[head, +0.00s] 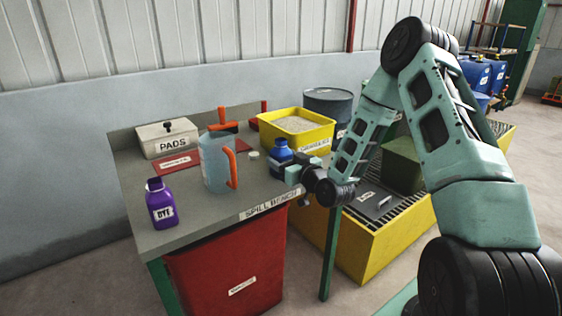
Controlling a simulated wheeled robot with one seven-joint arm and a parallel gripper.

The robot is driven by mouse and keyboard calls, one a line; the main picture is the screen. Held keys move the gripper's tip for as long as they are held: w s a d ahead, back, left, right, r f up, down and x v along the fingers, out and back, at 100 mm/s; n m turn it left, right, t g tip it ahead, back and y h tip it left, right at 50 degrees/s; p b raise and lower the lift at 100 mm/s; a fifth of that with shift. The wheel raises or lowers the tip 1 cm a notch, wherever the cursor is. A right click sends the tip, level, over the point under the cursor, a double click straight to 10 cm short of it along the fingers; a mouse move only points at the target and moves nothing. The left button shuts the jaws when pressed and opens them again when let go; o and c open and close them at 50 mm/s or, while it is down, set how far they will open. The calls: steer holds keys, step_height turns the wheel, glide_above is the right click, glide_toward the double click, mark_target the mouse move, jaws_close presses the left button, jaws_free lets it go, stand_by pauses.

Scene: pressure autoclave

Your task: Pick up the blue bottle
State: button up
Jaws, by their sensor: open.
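The blue bottle (281,155) stands upright on the right part of the grey bench, close to its right edge. It has a dark blue cap and a label low on its body. My gripper (291,182) is at the bench's right edge, in front of and slightly right of the bottle, with its jaws pointing left. The jaws are open and look empty. The gripper overlaps the lower right of the bottle in this view. I cannot tell whether they touch.
A clear jug (214,163) with an orange handle stands left of the bottle. A purple bottle (160,205) stands front left. A yellow tray (297,130) of granules sits behind the blue bottle, with a white lid (253,155) nearby. The front middle of the bench (215,215) is clear.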

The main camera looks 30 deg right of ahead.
steer(key=shift+w+a, duration=0.1)
steer(key=shift+w, duration=0.7)
steer(key=c, duration=0.9)
steer(key=shift+c, duration=0.2)
